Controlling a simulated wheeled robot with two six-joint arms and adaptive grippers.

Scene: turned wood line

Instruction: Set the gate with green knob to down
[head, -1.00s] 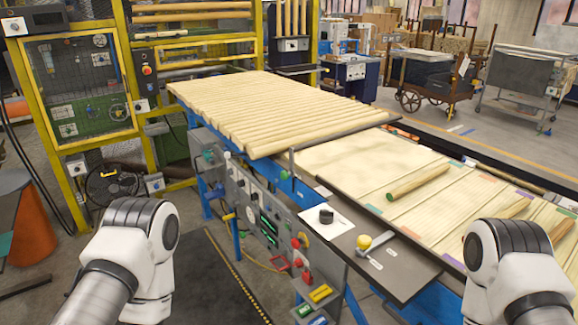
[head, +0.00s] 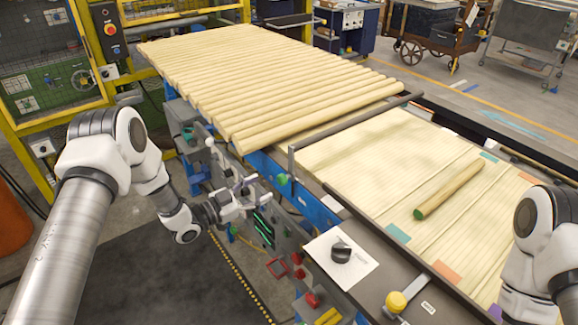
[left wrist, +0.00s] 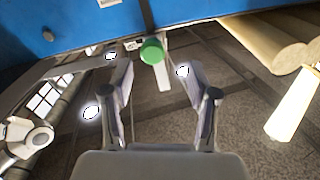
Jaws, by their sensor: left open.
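The green knob (head: 282,179) sits on the blue rail at the near side of the line, close to the foot of a dark bar (head: 350,122) that crosses the deck beside the rods. In the left wrist view the green knob (left wrist: 153,50) is on a pale lever, ahead of and between the open fingertips (left wrist: 158,78). My left gripper (head: 248,187) is open and empty, left of the knob and apart from it. Whether the gate is up or down, I cannot tell. My right arm is at the right edge; its gripper is out of frame.
A row of wooden rods (head: 250,80) lies left of the bar. One green-ended rod (head: 450,188) lies on the striped deck. A yellow knob (head: 397,302) and black dial (head: 341,252) stand on the near ledge. A control panel with red buttons (head: 312,298) is below the gripper.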

